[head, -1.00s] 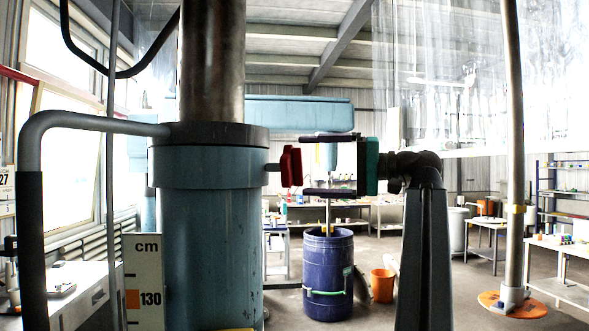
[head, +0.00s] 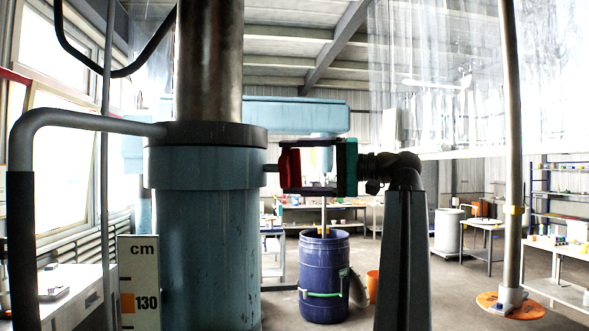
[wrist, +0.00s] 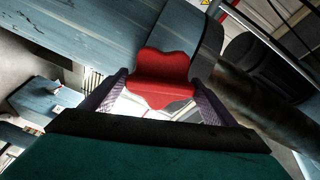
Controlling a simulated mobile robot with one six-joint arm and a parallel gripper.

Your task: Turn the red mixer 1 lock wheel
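The red lock wheel (head: 290,168) sits on a short stem at the right side of the blue-grey mixer column (head: 205,230). In the wrist view the wheel (wrist: 162,78) has a lobed rim and lies between the two fingers. My gripper (head: 297,166) reaches in from the right, with one finger above and one below the wheel. In the wrist view my gripper (wrist: 160,88) has its fingers spread to either side of the wheel, close to its edges. I cannot tell whether they touch it.
A blue drum (head: 324,275) stands on the floor behind, with an orange bucket (head: 372,286) beside it. A cm scale (head: 139,283) stands in front of the column. A grey bent pipe (head: 85,118) is at left. A pole (head: 513,160) and clear curtain are at right.

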